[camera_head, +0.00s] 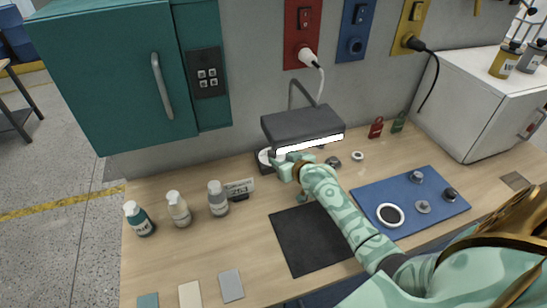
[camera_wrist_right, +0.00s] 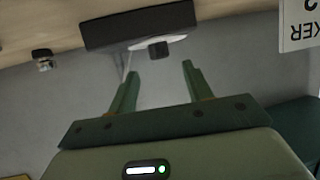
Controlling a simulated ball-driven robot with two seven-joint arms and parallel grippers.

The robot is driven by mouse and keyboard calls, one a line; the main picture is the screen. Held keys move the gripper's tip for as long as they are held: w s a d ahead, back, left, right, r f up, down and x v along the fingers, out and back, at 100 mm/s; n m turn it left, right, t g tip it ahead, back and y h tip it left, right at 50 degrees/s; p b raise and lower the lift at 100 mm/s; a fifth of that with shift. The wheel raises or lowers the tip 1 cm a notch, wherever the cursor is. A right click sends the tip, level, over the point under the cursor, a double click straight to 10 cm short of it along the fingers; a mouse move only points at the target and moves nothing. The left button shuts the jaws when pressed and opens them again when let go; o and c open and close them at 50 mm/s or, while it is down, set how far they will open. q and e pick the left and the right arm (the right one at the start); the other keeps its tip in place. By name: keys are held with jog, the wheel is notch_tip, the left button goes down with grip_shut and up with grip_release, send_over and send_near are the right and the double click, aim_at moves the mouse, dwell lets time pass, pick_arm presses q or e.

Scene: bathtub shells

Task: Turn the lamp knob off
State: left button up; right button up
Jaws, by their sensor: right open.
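The desk lamp (camera_head: 303,126) has a dark grey head with a lit white strip along its lower front edge. Its dark base (camera_head: 263,167) with a white disc stands behind my right gripper (camera_head: 287,167), which hides part of it; I cannot make out the knob there. In the right wrist view, a small dark knob (camera_wrist_right: 158,49) sits in front of a white disc on a dark block (camera_wrist_right: 140,23). My right gripper (camera_wrist_right: 158,75) is open and empty there. The knob appears beyond the fingertips, roughly centred between them. My left gripper is not in view.
Several bottles (camera_head: 179,209) and a small sign (camera_head: 239,188) stand left of the lamp base. A black mat (camera_head: 300,240) and a blue mat (camera_head: 385,188) with round parts lie on the table. A teal cabinet (camera_head: 105,80) hangs at the left.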

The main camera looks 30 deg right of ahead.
aim_at(275, 154)
jog(key=b+x, duration=0.2)
jog(key=x, duration=0.3)
jog(key=shift+f, duration=0.2)
jog(key=shift+w+d+f, duration=0.1)
jog(key=shift+w, duration=0.5)
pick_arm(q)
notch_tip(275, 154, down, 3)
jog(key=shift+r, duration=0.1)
